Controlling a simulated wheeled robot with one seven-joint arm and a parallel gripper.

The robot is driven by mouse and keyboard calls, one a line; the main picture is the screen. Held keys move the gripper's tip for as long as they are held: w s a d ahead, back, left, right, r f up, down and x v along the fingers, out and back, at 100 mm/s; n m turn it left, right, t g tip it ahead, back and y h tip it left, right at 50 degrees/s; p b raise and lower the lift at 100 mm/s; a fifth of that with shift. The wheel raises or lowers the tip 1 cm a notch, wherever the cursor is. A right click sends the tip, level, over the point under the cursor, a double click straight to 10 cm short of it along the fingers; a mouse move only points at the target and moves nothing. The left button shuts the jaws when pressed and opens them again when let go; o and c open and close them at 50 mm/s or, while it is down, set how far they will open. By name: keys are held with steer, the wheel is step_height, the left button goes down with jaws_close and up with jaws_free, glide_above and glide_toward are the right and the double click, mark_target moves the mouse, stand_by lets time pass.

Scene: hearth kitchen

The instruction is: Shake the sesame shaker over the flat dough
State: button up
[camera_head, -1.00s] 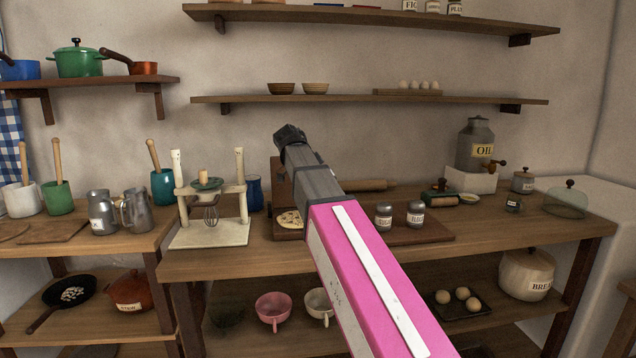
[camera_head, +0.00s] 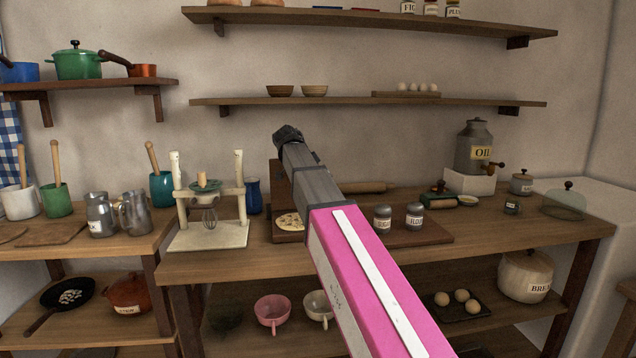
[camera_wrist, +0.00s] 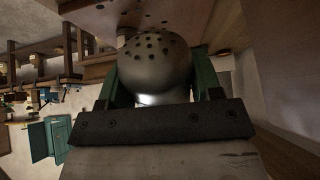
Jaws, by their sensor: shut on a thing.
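The flat dough (camera_head: 288,222), pale with dark specks, lies on a wooden board on the counter, partly covered by my arm in the head view. In the wrist view my gripper (camera_wrist: 156,82) is shut on a grey metal shaker (camera_wrist: 155,62) with a domed, perforated top, its green fingers on either side. The shaker's label does not show. My arm hides the gripper and shaker in the head view. Dark specks show beyond the shaker top in the wrist view; I cannot tell if they lie on the dough or are falling.
Two labelled shakers (camera_head: 399,217) stand on a board right of my arm. A rolling pin (camera_head: 366,187) lies behind. A cream stand with a whisk (camera_head: 209,217) is left of the dough. The counter's front strip is clear.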

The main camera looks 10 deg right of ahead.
steer(key=shift+s, duration=0.5)
steer(key=shift+w, duration=0.65)
